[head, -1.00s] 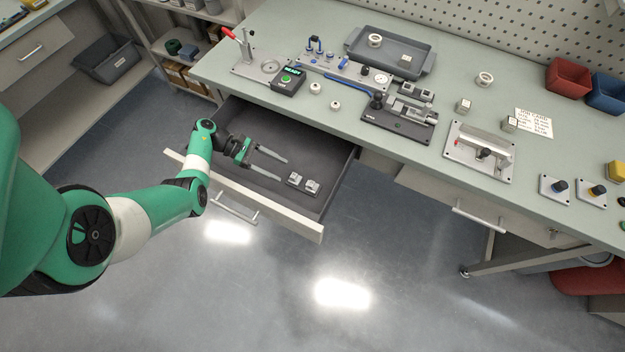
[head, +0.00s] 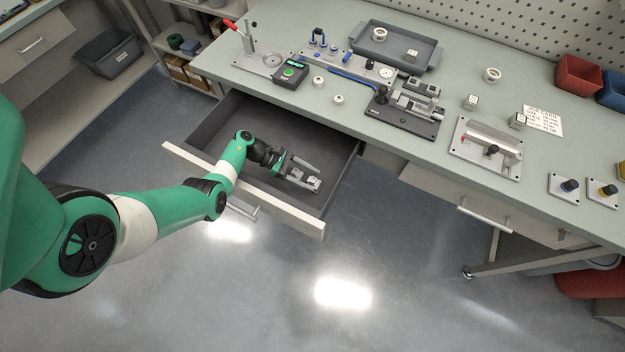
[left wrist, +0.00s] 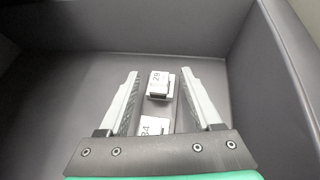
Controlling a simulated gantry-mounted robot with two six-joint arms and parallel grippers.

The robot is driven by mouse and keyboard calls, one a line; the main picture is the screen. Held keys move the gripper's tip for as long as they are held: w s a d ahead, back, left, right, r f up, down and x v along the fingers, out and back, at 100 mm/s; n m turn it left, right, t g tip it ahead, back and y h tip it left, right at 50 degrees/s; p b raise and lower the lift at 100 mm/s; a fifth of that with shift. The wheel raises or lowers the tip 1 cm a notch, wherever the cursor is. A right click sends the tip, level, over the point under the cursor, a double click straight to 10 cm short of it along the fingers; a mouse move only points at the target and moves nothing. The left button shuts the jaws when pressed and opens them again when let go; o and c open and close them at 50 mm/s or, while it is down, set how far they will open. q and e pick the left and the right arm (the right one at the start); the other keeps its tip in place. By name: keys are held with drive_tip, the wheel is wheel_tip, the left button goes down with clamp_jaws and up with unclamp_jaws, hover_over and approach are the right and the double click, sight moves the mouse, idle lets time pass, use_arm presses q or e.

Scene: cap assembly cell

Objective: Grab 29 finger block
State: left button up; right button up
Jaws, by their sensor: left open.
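The 29 finger block (left wrist: 160,86) is a small pale block marked "29". In the left wrist view it lies on the drawer floor, between the fingers toward their tips. A second block marked "34" (left wrist: 154,126) lies nearer the gripper palm, partly hidden by it. My left gripper (left wrist: 160,80) is open, with one finger on each side of the blocks; I cannot tell if either finger touches them. In the head view my left gripper (head: 305,175) is low in the open drawer, and the blocks there are partly covered by the fingers. My right gripper does not show.
The open drawer (head: 270,206) has raised walls and a front panel close to my left arm. Its rear left floor is clear. The workbench (head: 330,115) above holds fixtures, a grey tray (head: 432,58) and small parts.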

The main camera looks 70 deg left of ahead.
sight(308, 179)
use_arm(q)
clamp_jaws()
idle(0.3)
wheel_tip(308, 179, up, 10)
drive_tip(key=p, duration=0.5)
